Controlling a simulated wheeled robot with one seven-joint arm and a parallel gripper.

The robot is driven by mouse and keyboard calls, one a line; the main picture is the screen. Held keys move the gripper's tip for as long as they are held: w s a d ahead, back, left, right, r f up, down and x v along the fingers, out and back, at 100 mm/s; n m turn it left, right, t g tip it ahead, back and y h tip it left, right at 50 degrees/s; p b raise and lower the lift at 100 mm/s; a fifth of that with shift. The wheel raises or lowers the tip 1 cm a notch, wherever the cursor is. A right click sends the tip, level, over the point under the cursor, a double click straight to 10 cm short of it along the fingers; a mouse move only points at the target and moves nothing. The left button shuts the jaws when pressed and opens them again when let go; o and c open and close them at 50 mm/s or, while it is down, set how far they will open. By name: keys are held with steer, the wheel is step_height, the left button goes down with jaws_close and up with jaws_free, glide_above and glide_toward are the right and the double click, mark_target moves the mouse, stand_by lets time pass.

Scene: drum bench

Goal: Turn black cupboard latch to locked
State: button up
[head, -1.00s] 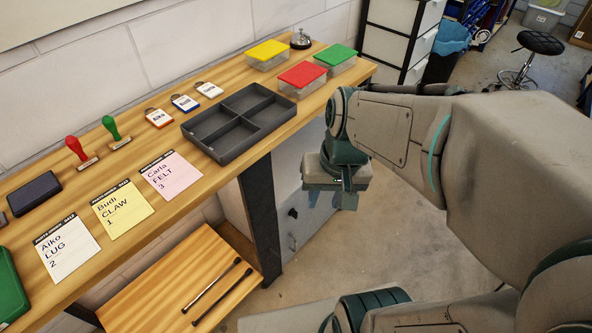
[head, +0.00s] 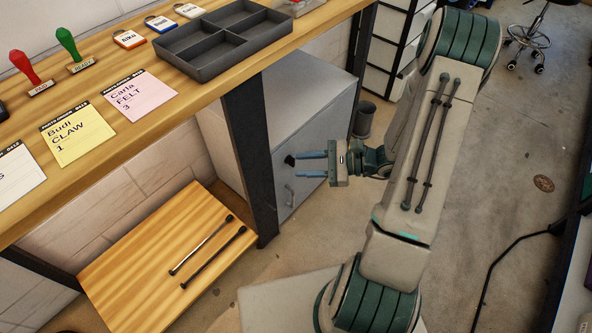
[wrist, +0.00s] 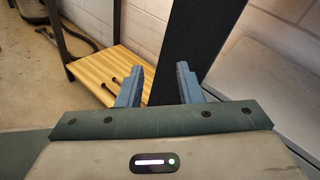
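The black latch (head: 290,160) is a small dark knob on the grey cupboard's door (head: 313,130) under the bench in the head view. It looks slightly tilted; its lock setting is too small to read. My gripper (head: 299,165) is in front of the door, its two blue fingers level and pointing left at the latch. The fingers are spread, with the upper fingertip very close to the latch; I cannot tell if they touch. In the wrist view my gripper (wrist: 158,80) is open with nothing seen between the fingers, and the latch does not show.
A door handle (head: 288,195) sits just below the latch. A dark bench post (head: 250,150) stands left of the cupboard. A low wooden shelf (head: 150,250) holds two dark rods. The benchtop (head: 185,100) carries a divided tray, cards and stamps. A bin (head: 364,118) stands behind my gripper.

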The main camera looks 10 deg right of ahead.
mark_target(294, 161)
steer(key=w+d+f+m+t+h+b, duration=0.25)
steer(key=d+f+m+t, duration=0.2)
steer(key=f, duration=0.45)
steer(key=w+d+f+m+t+h+b, duration=0.1)
steer(key=d+f+m+t+h+b, duration=0.2)
steer(key=f+m+t, duration=0.4)
steer(key=shift+n+g+y, duration=0.35)
steer(key=shift+g+y, duration=0.1)
steer(key=shift+g, duration=0.5)
steer(key=x, duration=0.4)
steer(key=b+x, duration=0.1)
steer(key=x, duration=0.3)
steer(key=f+b+x, duration=0.1)
steer(key=x, duration=0.3)
steer(key=shift+w+f, duration=0.1)
steer(key=shift+w, duration=0.4)
jaws_close()
